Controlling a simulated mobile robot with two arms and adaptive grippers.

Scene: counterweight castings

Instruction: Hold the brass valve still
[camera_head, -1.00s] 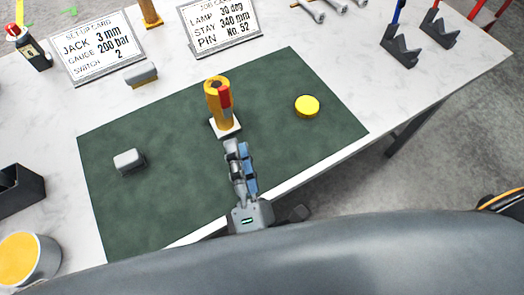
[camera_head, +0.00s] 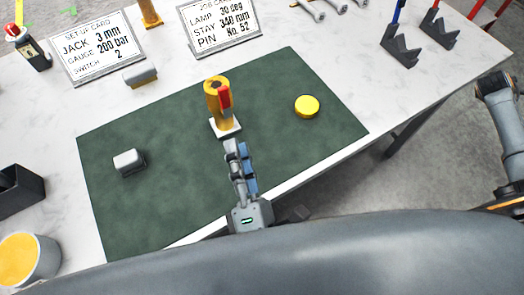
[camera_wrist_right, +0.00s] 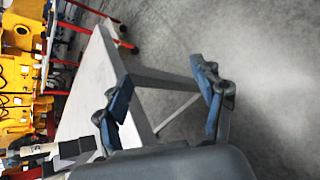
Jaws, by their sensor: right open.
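The brass valve (camera_head: 212,88) stands upright on a white square base (camera_head: 225,130) on the green mat (camera_head: 185,185). A red lever (camera_head: 225,97) is on its right side. My left gripper (camera_head: 235,145) is just in front of the base, its fingers pointing at it. I see these fingers nearly edge-on, so contact and the gap between them are unclear. My right gripper (camera_wrist_right: 157,75) shows in the right wrist view with its fingers wide apart and nothing between them, beyond the table's edge. The valve cannot be made out in that view.
A yellow disc (camera_head: 307,106) lies right of the valve, a grey block (camera_head: 128,162) to its left. Two cards (camera_head: 97,47), (camera_head: 219,27) and dark V-blocks (camera_head: 400,50) stand behind. A dark bin (camera_head: 18,190) and yellow-filled pot (camera_head: 28,258) are at left.

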